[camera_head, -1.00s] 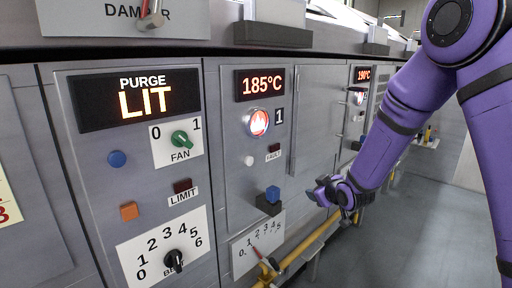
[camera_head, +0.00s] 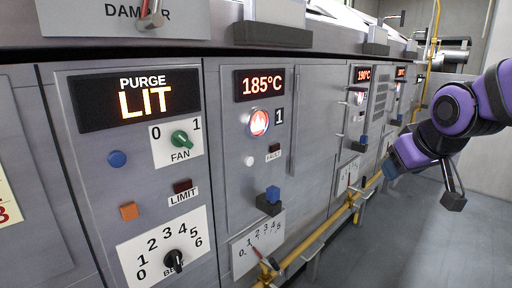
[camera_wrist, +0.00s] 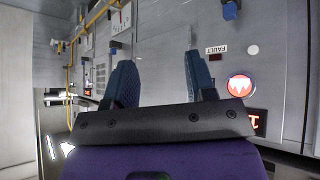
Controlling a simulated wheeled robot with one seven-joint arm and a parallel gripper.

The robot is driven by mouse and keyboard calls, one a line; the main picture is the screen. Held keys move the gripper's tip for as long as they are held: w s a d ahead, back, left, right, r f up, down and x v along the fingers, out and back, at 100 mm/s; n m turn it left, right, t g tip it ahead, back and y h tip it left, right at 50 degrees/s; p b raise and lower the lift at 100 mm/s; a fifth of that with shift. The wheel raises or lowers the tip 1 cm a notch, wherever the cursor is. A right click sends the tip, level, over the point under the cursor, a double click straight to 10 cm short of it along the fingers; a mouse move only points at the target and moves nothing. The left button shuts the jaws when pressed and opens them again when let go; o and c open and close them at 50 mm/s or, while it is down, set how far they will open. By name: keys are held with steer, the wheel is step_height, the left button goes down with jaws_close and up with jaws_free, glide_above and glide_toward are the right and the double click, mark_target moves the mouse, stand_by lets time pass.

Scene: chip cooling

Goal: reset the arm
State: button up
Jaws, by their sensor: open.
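My purple arm reaches in from the right edge of the head view. My gripper (camera_head: 391,168) is at its lower left end, in front of the far part of the panel row and clear of the controls. In the wrist view my gripper (camera_wrist: 162,76) shows two blue fingers spread apart with nothing between them. The wrist picture is upside down, with the panel face beyond the fingers.
The near panel has a lit display (camera_head: 145,102), a fan switch (camera_head: 180,139) and a black dial (camera_head: 174,260). A 185°C display (camera_head: 262,84) and lit flame button (camera_head: 259,123) are beside it. A yellow pipe (camera_head: 330,232) runs low along the front. Floor is open at right.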

steer(key=s+d+r+m+g, duration=0.1)
steer(key=s+m+g, duration=0.1)
steer(key=s, duration=1.4)
steer(key=shift+s+r+g, duration=0.3)
steer(key=shift+s+r, duration=0.05)
steer(key=shift+r, duration=0.05)
